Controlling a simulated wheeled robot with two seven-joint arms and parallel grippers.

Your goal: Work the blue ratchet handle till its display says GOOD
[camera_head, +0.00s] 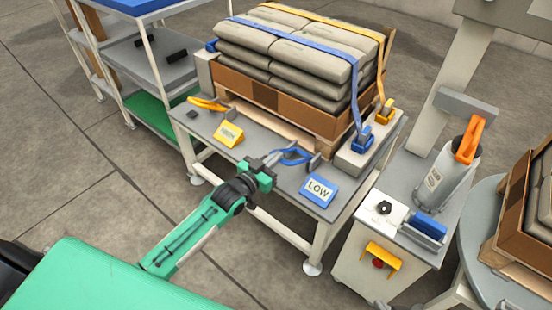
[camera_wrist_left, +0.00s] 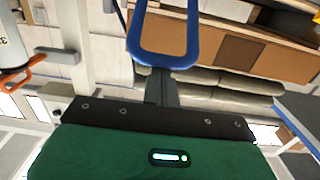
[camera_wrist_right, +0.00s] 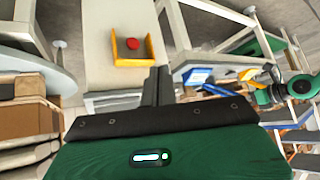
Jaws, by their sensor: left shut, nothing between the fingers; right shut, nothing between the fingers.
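The blue ratchet handle (camera_head: 291,154) is a loop on the near side of the grey table. Its blue display (camera_head: 318,190) reads LOW. My left gripper (camera_head: 268,165) is at the near left end of the handle. In the left wrist view its fingers (camera_wrist_left: 163,88) are shut and empty, and their tips meet the lower bar of the blue loop (camera_wrist_left: 165,62); I cannot tell whether they touch it. My right gripper (camera_wrist_right: 156,86) shows only in the right wrist view, shut and empty, away from the handle, with the red button box beyond it.
A yellow handle (camera_head: 207,104) and yellow display (camera_head: 229,135) are to the left on the table. Strapped grey sacks (camera_head: 285,50) stand on a pallet behind. A cabinet (camera_head: 372,275) with a red button (camera_head: 378,263) and a grey canister with orange handle (camera_head: 452,165) stand right.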

